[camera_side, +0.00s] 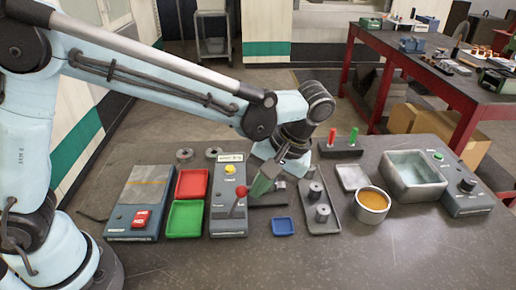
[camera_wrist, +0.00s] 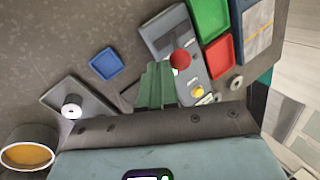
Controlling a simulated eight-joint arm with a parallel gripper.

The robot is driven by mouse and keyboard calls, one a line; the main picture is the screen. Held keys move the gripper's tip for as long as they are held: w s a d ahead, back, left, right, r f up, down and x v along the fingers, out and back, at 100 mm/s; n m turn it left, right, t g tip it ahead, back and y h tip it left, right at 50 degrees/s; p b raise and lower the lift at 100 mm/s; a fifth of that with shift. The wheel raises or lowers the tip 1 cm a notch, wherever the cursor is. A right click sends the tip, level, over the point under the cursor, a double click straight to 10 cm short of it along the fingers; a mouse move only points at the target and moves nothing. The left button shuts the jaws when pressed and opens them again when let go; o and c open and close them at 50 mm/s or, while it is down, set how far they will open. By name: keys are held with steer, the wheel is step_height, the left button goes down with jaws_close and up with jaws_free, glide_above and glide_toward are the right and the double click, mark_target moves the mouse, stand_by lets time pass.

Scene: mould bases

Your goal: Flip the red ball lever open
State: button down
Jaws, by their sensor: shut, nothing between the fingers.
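The red ball lever (camera_side: 241,202) stands on a grey control box (camera_side: 228,225) in the side view; its thin rod leans up and to the right. In the wrist view the red ball (camera_wrist: 180,60) lies just right of my fingertips. My gripper (camera_side: 260,187), with green fingers, is shut and empty. It points down just right of the ball in the side view. The fingers also show in the wrist view (camera_wrist: 154,84). I cannot tell whether they touch the ball. The lever's base is partly hidden in the wrist view.
A yellow button (camera_side: 230,169) sits farther back on the same box. Red (camera_side: 192,183) and green (camera_side: 185,218) trays stand left, a blue tray (camera_side: 283,226) to the right. A grey tray with pegs (camera_side: 322,224) and an orange-filled cup (camera_side: 371,204) lie farther right.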

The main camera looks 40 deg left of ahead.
mark_target(245, 189)
steer(key=shift+s+a+r+t+h, duration=0.35)
steer(key=shift+a+t+h, duration=0.05)
steer(key=shift+t+h, duration=0.4)
steer(key=shift+s+a+r+t+h, duration=0.35)
steer(key=shift+s+a+t+h, duration=0.25)
steer(key=shift+s+h, duration=0.1)
steer(key=shift+s+a+r, duration=0.25)
steer(key=shift+s+a, duration=0.35)
steer(key=shift+a, duration=0.05)
steer(key=shift+s+a+t+h, duration=1.1)
steer(key=shift+s+a, duration=0.35)
steer(key=shift+s+a, duration=0.15)
